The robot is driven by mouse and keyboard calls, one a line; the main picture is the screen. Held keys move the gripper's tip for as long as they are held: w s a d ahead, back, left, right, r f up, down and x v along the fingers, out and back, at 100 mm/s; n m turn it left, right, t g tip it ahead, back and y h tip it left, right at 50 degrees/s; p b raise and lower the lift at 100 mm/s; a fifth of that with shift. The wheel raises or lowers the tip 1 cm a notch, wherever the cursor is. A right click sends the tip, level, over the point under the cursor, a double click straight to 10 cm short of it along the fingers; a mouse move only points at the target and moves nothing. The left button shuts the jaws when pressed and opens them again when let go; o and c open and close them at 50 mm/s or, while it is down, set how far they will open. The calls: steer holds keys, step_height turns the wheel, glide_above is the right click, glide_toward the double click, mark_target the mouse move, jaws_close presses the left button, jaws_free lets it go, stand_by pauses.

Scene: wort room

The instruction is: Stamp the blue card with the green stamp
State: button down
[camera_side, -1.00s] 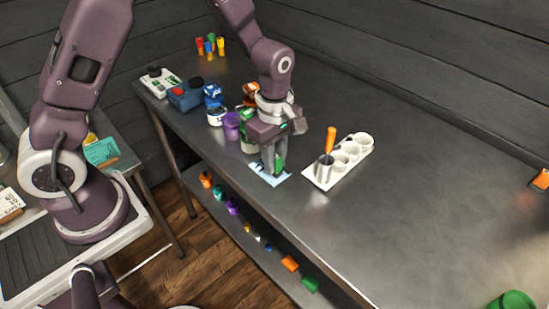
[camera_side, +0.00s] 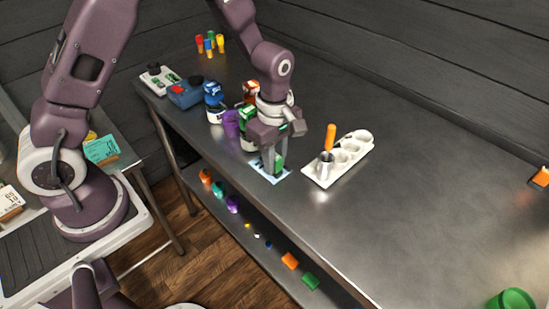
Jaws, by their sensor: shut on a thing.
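My gripper (camera_side: 271,162) points down near the front edge of the metal table and is shut on the green stamp (camera_side: 279,161). Only part of the stamp shows between the fingers. The light blue card (camera_side: 283,174) lies flat on the table directly below, with dark marks on it that I cannot read. The stamp is at or just above the card; I cannot tell whether they touch. My fingers hide part of the card.
A white holder (camera_side: 322,180) with round cups, one with an orange-handled tool (camera_side: 330,138), stands just right of the card. Blue, orange, green and purple containers crowd behind left, by a blue box (camera_side: 185,94). The table's right side is mostly clear.

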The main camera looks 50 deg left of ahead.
stand_by(0.3)
steer(key=shift+r, duration=3.55)
